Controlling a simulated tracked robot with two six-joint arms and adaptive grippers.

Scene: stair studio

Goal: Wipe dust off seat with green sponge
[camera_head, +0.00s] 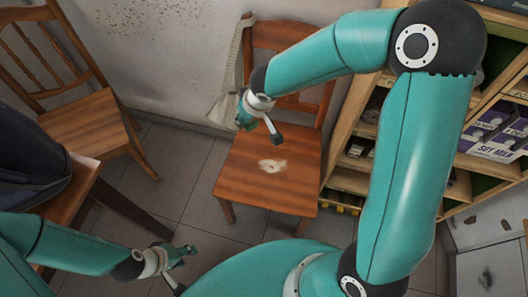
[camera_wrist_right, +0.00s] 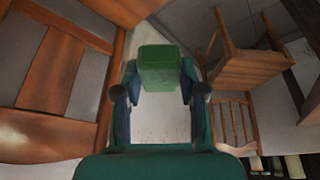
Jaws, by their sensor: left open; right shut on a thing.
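A wooden chair's seat (camera_head: 290,186) is at the centre of the head view, with a pale dust patch (camera_head: 272,166) near its middle. My right gripper (camera_head: 259,126) is at the end of the arm reaching over the chair, above the back part of the seat. In the right wrist view it is shut on a green sponge (camera_wrist_right: 160,66), held between the two fingers. The sponge is hard to make out in the head view. My left gripper (camera_head: 178,268) is open and empty at the lower left, away from the chair.
A cloth bag (camera_head: 224,107) hangs at the chair's left back post. Another wooden chair (camera_head: 90,123) stands at the left. A shelf unit (camera_head: 343,181) with boxes stands close on the right. A wooden table (camera_head: 74,190) is at the lower left. Tiled floor (camera_head: 180,175) lies clear between the chairs.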

